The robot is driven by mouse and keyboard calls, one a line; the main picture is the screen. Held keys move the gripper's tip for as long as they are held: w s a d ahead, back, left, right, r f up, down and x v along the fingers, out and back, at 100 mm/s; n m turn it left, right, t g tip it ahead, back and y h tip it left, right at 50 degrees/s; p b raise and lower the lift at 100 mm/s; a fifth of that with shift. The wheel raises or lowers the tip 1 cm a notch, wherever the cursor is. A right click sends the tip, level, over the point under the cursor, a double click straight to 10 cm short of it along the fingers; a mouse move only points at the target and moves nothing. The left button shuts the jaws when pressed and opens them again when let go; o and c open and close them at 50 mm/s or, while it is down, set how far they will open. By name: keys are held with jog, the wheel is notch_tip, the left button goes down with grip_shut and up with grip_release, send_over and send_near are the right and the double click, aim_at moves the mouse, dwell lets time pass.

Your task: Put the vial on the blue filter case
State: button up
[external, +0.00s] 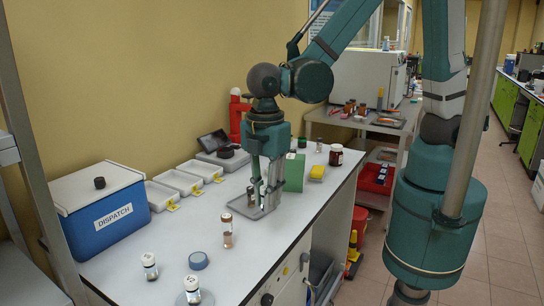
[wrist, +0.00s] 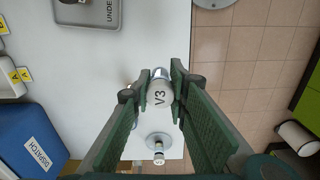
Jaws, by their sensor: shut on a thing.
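The vial (wrist: 159,95), white and marked V3 with a metal cap, is held between the fingers of my gripper (wrist: 154,82) in the wrist view. In the external view my gripper (external: 264,196) points down, in front of the grey tray in the picture; the held vial is small and partly hidden there. The blue filter case (external: 198,260) is a low round blue piece on the white bench, left of and nearer the camera than my gripper. I cannot make it out in the wrist view, where my fingers cover part of the bench.
A capped vial (external: 227,232) stands near the case. Another vial (external: 150,267) stands left, and one (external: 192,291) is on a round disc (wrist: 158,140). The grey tray (wrist: 90,22), blue DISPATCH box (external: 102,215), white trays and green box (external: 295,172) are around. The bench edge is right.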

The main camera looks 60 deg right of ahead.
notch_tip(320, 180, up, 2)
jog(key=r+p, duration=0.1)
jog(key=p, duration=0.2)
send_over(198, 257)
jog(key=shift+f+n, duration=0.25)
jog(key=shift+n, duration=0.15)
jog(key=shift+f, duration=3.15)
jog(key=shift+f, duration=1.85)
jog(key=shift+f, duration=0.2)
jog(key=o, duration=0.9)
